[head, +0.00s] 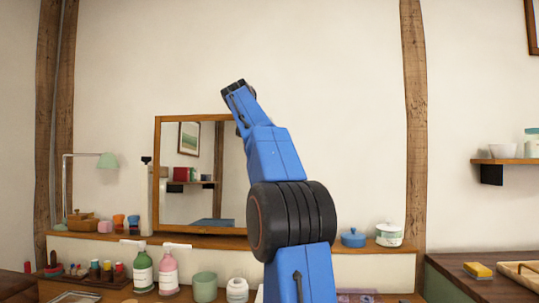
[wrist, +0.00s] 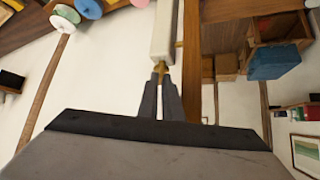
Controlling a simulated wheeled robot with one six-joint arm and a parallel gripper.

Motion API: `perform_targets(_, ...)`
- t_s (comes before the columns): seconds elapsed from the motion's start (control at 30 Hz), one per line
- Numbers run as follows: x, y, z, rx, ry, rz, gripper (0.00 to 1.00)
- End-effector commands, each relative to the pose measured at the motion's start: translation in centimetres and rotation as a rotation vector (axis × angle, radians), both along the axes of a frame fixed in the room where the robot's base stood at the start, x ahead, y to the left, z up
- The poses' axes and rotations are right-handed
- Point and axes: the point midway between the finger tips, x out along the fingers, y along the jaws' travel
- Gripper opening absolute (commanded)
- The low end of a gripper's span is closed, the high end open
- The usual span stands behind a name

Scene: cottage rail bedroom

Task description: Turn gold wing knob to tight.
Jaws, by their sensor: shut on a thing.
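The gold wing knob (wrist: 161,67) shows small in the wrist view, at the end of a white post (wrist: 163,30). My gripper (wrist: 160,72) is shut on the knob, with its two dark fingers on either side of it. The fingertips cover much of the knob, so its wing angle and how tight it sits cannot be told. In the head view a white post (head: 146,205) with a dark top stands beside the mirror's left edge. The knob cannot be made out there, and my blue arm reaches up in front of the mirror.
The wood-framed mirror (head: 185,225) stands on a ledge behind my arm. A green bottle (head: 143,271), a pink bottle (head: 168,274) and a green cup (head: 205,286) stand below. A blue lidded pot (head: 353,239) sits right of my arm.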

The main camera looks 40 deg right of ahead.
Motion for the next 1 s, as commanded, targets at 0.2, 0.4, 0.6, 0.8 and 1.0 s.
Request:
perform_targets(0.2, 0.04, -0.02, -0.34, 0.006, 0.006, -0.001, 0.24)
perform_targets(0.4, 0.11, -0.04, -0.35, 0.005, 0.005, 0.0, 0.24)
perform_targets(0.6, 0.1, -0.05, -0.34, 0.006, 0.006, 0.01, 0.24)
perform_targets(0.8, -0.14, -0.15, -0.35, 0.007, 0.005, 0.11, 0.24)
perform_targets(1.0, -0.48, -0.27, -0.23, 0.006, 0.002, 0.281, 0.24)
